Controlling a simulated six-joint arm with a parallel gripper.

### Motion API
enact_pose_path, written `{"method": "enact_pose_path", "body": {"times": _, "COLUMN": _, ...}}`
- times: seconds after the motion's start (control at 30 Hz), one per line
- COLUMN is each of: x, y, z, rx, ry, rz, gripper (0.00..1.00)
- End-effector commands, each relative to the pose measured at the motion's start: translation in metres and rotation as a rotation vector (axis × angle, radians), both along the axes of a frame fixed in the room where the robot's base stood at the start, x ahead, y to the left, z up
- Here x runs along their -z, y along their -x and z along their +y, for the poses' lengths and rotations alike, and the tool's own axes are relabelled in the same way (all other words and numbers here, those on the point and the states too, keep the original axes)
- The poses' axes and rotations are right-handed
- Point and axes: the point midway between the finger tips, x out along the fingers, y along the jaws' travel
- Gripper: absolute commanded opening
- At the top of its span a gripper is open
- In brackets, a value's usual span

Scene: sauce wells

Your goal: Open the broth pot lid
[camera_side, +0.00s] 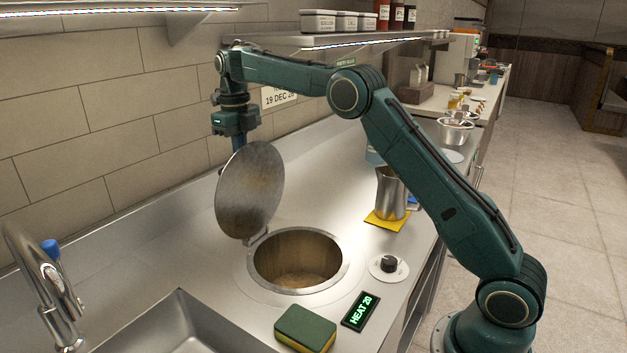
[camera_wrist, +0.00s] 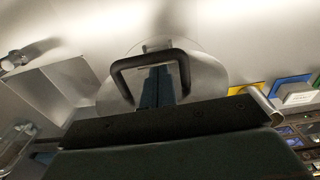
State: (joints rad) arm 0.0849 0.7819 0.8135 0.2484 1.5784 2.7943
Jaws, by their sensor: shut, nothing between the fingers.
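The broth pot lid (camera_side: 250,190) is a round metal disc, swung up on its hinge to nearly upright at the back of the well. The broth pot (camera_side: 300,262) is an open round well in the steel counter, its inside exposed. My gripper (camera_side: 238,144) is behind the lid's upper edge, with its fingertips hidden by the lid. In the wrist view the lid (camera_wrist: 210,75) carries a black bar handle (camera_wrist: 150,56). My blue fingers (camera_wrist: 157,86) are shut and empty and appear within the handle's outline; I cannot tell whether they touch it.
A metal canister (camera_side: 391,195) stands at right on a yellow cloth. A tap (camera_side: 40,280) and sink are at left. A shelf (camera_side: 350,40) hangs above.

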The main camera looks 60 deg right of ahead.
Motion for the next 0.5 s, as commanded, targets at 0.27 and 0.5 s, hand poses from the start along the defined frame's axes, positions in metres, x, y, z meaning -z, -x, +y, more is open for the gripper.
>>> {"method": "enact_pose_path", "body": {"times": 0.27, "x": 0.004, "y": -0.015, "z": -0.001, "rx": 0.002, "ry": -0.004, "rz": 0.0, "gripper": 0.0}}
{"method": "enact_pose_path", "body": {"times": 0.5, "x": 0.007, "y": -0.028, "z": -0.002, "rx": 0.0, "ry": -0.001, "rz": 0.0, "gripper": 0.0}}
